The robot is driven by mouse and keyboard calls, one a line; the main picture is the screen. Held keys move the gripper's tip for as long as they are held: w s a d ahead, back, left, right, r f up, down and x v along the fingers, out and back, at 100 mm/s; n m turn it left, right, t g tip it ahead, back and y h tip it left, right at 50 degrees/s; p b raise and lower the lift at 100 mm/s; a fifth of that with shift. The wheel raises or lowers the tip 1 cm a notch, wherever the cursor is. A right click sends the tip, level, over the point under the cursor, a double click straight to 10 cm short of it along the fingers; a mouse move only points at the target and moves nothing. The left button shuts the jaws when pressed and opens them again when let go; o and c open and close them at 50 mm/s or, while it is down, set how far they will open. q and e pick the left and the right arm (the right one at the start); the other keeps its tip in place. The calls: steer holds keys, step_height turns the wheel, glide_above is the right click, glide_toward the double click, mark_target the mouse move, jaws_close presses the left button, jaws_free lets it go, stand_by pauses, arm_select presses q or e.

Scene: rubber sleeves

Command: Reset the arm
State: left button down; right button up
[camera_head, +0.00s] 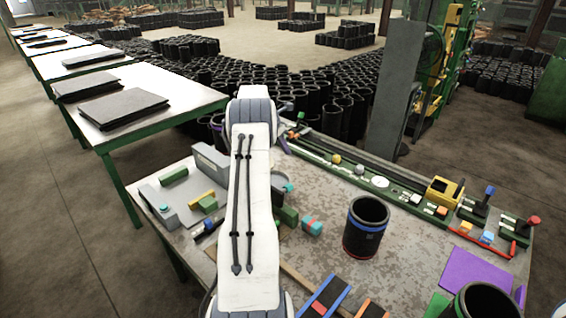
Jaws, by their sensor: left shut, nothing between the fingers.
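My white left arm (252,200) rises from the bottom edge through the middle of the picture, over the left half of the worktable (320,255). Its grey-padded joint stands at the top, above the table's far edge. My left gripper is mostly hidden behind this arm; what little shows is shut, with nothing held. My right arm and right gripper are not in view.
A black sleeve with a blue band (366,228) stands upright right of the arm. Another black sleeve (486,303) is at the bottom right. A green rail (340,170) lines the far edge.

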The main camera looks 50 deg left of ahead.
arm_select(q)
steer(key=shift+r, duration=0.35)
stand_by(0.3)
